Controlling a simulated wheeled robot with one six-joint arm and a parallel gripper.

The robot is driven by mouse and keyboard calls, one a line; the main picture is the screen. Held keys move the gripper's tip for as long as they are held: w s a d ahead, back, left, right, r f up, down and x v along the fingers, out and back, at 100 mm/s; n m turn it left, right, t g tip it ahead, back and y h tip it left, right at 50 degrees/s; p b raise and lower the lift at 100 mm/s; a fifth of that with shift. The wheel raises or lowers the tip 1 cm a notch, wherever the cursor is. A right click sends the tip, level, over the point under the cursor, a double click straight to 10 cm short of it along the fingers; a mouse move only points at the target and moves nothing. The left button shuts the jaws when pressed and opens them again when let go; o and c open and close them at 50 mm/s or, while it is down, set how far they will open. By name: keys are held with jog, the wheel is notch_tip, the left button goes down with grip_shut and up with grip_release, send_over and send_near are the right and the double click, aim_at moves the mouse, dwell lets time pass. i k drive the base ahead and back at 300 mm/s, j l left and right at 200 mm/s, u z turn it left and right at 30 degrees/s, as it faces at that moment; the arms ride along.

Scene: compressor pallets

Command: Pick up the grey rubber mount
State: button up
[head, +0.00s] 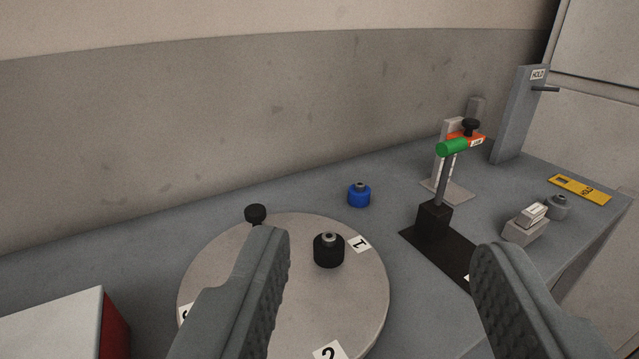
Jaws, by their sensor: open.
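The grey rubber mount (559,207) stands upright on the grey bench at the right, near its right edge. It is a short cylinder with a small metal top, and a light block partly hides its lower left. My gripper (382,245) is open and empty, its two ribbed fingers wide apart in the foreground. The mount lies beyond and to the right of the right finger, well apart from it.
A round turntable (220,270) carries a black mount (329,250). A blue mount (359,195) stands behind it. A stand with a green-ended lever (452,148), a small light block (525,225), a yellow tag (580,189) and a grey HOLD post (519,115) occupy the right.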

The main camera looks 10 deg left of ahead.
aim_at(558, 206)
jog(key=u, duration=0.35)
jog(key=z, duration=1.25)
